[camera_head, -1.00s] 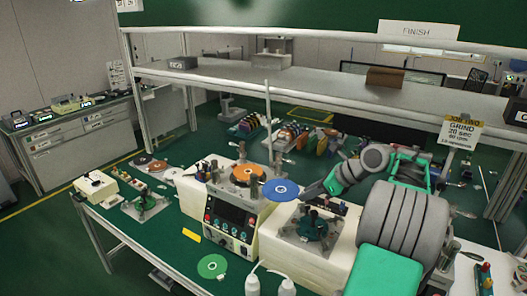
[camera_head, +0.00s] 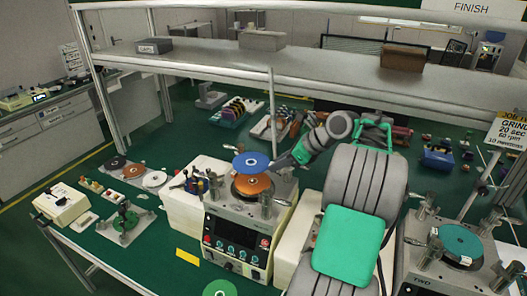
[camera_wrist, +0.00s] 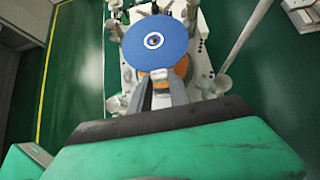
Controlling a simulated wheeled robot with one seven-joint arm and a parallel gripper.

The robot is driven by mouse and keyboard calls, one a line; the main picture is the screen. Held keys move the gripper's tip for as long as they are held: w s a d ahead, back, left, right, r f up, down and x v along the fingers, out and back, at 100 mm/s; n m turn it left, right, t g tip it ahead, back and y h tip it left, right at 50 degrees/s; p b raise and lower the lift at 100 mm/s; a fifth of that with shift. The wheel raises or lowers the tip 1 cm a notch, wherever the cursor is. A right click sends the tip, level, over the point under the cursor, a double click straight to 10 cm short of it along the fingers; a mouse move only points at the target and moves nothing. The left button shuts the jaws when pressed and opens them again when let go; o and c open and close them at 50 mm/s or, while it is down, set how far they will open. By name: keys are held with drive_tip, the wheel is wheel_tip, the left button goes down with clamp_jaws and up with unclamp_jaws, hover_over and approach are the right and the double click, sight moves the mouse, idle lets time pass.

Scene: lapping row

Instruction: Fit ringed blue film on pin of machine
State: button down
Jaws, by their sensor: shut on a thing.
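The ringed blue film (camera_head: 251,161) is a flat blue disc with a white ring around its centre hole. My gripper (camera_head: 277,163) is shut on its near edge, at the right in the head view. In the wrist view the blue film (camera_wrist: 154,42) extends ahead of my gripper (camera_wrist: 160,88). The machine (camera_head: 240,225) has a dark front panel with buttons and an orange disc (camera_head: 253,187) on top. The blue film is held above the orange disc, apart from it and overlapping it in the picture. The pin is hidden; in the wrist view something shows at the film's centre hole.
Metal posts stand on the machine around the orange disc, and a tall thin rod (camera_head: 272,110) rises behind. A green disc (camera_head: 220,288) lies at the front. Another machine with a teal disc (camera_head: 460,240) stands right. A shelf (camera_head: 300,58) spans overhead.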

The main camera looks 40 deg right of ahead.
drive_tip(key=shift+d+f+b, duration=0.15)
drive_tip(key=shift+f+b, duration=0.55)
drive_tip(key=shift+f, duration=2.2)
drive_tip(key=shift+p, duration=0.75)
drive_tip(key=shift+f, duration=1.1)
drive_tip(key=c, duration=1.1)
unclamp_jaws()
drive_tip(key=shift+c, duration=0.2)
drive_tip(key=shift+s, duration=0.1)
